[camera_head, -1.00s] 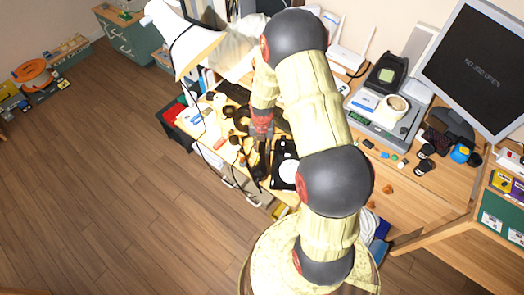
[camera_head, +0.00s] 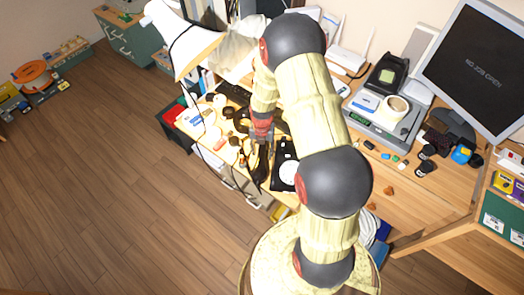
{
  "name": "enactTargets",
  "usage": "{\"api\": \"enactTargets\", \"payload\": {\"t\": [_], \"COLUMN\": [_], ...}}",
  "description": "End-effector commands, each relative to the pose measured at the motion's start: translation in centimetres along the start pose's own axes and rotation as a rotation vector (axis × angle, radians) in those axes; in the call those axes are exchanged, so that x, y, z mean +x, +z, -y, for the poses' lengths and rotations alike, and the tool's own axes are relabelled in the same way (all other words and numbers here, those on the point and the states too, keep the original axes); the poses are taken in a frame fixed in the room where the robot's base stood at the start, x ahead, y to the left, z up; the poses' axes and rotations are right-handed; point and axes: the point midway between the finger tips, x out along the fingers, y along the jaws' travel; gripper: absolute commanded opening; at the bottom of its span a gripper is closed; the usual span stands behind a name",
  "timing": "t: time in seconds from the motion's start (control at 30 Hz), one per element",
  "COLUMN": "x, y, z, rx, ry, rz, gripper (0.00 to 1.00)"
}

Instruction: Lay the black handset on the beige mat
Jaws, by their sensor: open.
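The black phone (camera_head: 288,172) with a round white dial sits at the front edge of the desk, partly hidden by my arm. A long dark shape that looks like the black handset (camera_head: 261,170) lies just left of the phone, close to the desk's front edge. My gripper (camera_head: 263,143) is open and points down just above the far end of this shape. Its fingers are small and dark against it, so I cannot tell whether they touch it or stand around it. I cannot make out the beige mat apart from the pale wooden desk.
Several small dark round items (camera_head: 228,113) and papers (camera_head: 190,117) crowd the desk left of my gripper. A white lamp (camera_head: 185,45) hangs over that side. A scale with a cup (camera_head: 396,105) and a monitor (camera_head: 478,70) stand to the right.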

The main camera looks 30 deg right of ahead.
Motion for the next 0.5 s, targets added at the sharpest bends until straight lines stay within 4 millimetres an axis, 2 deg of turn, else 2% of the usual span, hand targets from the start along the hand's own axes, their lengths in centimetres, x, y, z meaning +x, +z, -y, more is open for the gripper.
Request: {"api": "enactTargets", "payload": {"t": [0.17, 0.27, 0.5], "x": [-0.6, -1.9, -6.9], "y": [0.0, 0.1, 0.1], "z": [0.0, 0.0, 0.0], "rx": [0.000, 0.000, 0.000], "ry": [0.001, 0.001, 0.001], "rz": [0.001, 0.003, 0.003], "gripper": [0.42, 0.42, 0.42]}}
